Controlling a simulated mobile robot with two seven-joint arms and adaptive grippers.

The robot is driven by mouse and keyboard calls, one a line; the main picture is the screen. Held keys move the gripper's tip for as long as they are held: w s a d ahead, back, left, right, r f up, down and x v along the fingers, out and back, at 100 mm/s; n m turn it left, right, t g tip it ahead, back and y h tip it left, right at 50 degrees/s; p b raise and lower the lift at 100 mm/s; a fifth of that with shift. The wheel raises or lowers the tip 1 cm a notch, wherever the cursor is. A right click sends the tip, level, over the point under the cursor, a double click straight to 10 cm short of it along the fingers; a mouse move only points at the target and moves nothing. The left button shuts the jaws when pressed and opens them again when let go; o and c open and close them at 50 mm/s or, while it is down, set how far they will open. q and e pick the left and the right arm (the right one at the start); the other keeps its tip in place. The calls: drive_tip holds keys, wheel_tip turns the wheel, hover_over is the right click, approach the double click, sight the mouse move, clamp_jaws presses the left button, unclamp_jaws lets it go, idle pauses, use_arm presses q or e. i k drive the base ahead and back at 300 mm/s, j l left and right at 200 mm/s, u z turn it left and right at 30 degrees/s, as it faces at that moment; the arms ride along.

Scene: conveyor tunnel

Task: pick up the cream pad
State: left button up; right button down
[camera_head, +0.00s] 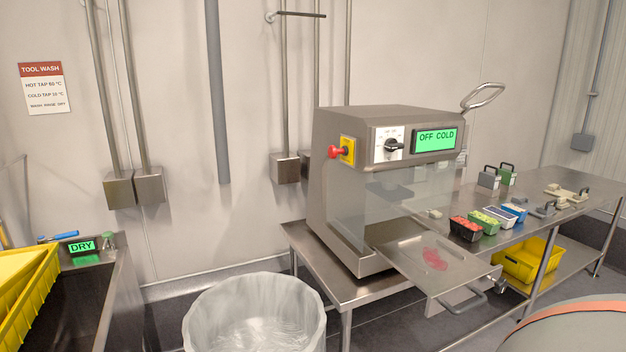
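Small cream pads with dark handles (574,195) lie toward the right end of the long steel table (440,228). They are small in the picture, and I cannot clearly tell how many there are. Grey pads with handles (543,210) lie just to their left. Neither of my grippers is in view.
A steel machine reading "OFF COLD" (436,140) stands mid-view, its tray (415,255) out with a red smear. Black, green and blue tubs (490,220) sit left of the pads. A yellow bin (525,262) is below. A lined waste bin (255,310) stands in front.

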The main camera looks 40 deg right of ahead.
sight(561, 205)
drive_tip(key=z, duration=2.65)
drive_tip(key=i+l+z, duration=0.35)
drive_tip(key=i, duration=0.35)
drive_tip(key=i+z, duration=0.3)
drive_tip(key=i, duration=1.9)
drive_tip(key=i+l+u, duration=0.15)
drive_tip(key=i+u, duration=0.35)
drive_tip(key=i+l+u, duration=0.3)
drive_tip(key=i+u, duration=0.15)
drive_tip(key=i, duration=0.05)
